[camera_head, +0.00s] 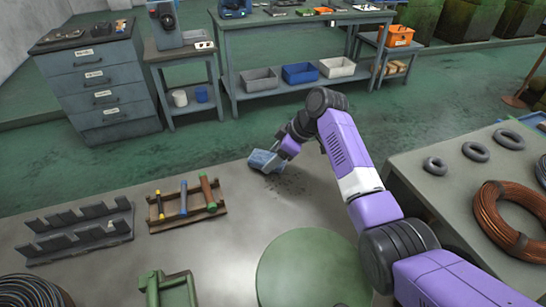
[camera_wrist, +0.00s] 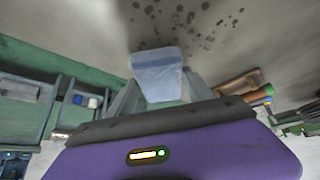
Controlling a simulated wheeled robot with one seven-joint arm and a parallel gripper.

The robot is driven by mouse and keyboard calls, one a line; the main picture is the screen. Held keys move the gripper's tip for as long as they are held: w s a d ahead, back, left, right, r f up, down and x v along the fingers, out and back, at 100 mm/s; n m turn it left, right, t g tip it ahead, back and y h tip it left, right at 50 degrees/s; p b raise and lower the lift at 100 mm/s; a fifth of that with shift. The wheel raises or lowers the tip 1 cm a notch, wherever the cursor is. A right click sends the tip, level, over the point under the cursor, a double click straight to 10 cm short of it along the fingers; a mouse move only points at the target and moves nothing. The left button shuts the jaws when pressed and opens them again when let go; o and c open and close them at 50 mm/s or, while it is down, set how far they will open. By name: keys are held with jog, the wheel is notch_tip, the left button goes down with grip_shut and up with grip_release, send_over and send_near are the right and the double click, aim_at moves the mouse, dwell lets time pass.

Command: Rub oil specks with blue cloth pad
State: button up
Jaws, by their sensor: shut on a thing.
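The blue cloth pad (camera_head: 263,161) is at the far edge of the grey bench, held in my gripper (camera_head: 276,156). In the wrist view the pad (camera_wrist: 158,75) sits between the two fingers of my gripper (camera_wrist: 160,92), which are shut on it. Dark oil specks (camera_head: 289,183) lie on the bench top just in front and to the right of the pad. The wrist view shows the specks (camera_wrist: 180,20) as a scatter of dark round spots beyond the pad's end. I cannot tell whether the pad touches the bench surface.
A wooden rack (camera_head: 190,222) with several coloured-handled tools and a grey slotted rack (camera_head: 75,240) stand to the left. A round green disc (camera_head: 312,270) and a green metal frame (camera_head: 168,290) are nearer. A side table (camera_head: 440,190) at right holds grey rings and a copper coil (camera_head: 500,225).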

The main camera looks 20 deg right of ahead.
jog(key=shift+f+b, duration=0.45)
jog(key=shift+f, duration=0.4)
jog(key=shift+r, duration=0.1)
